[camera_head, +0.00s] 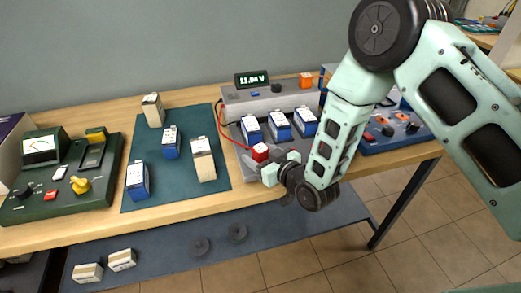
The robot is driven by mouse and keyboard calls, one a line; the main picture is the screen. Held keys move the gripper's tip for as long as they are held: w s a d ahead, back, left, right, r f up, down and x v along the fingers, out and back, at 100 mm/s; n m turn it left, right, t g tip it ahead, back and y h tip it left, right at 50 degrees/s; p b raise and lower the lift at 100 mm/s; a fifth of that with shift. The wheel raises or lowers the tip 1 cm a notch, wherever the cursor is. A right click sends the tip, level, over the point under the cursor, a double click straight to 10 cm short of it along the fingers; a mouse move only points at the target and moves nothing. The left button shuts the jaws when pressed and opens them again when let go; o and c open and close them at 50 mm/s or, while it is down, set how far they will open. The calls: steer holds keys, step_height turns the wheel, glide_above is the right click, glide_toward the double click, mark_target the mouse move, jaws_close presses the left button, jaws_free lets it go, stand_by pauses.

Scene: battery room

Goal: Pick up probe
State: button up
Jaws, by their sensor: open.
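A red block-shaped probe (260,152) with a red lead sits at the front left of the grey battery tester on the bench. A second, orange block (305,79) with an orange lead stands at the back of the tester. I cannot tell for sure which one the task means. My gripper (264,163) is open, low at the bench's front edge, right by the red probe. Its fingers lie in front of the probe's lower part and hide it. I cannot tell whether they touch it.
Blue-and-white batteries (279,125) stand in the tester behind my gripper. A digital display (251,78) shows at the back. A dark green mat (185,188) holds more batteries. A green meter box (62,178) stands left, a blue panel (385,140) right. A lower shelf (160,262) holds small items.

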steer(key=c, duration=1.2)
steer(key=shift+o, duration=0.2)
steer(key=shift+r, duration=0.1)
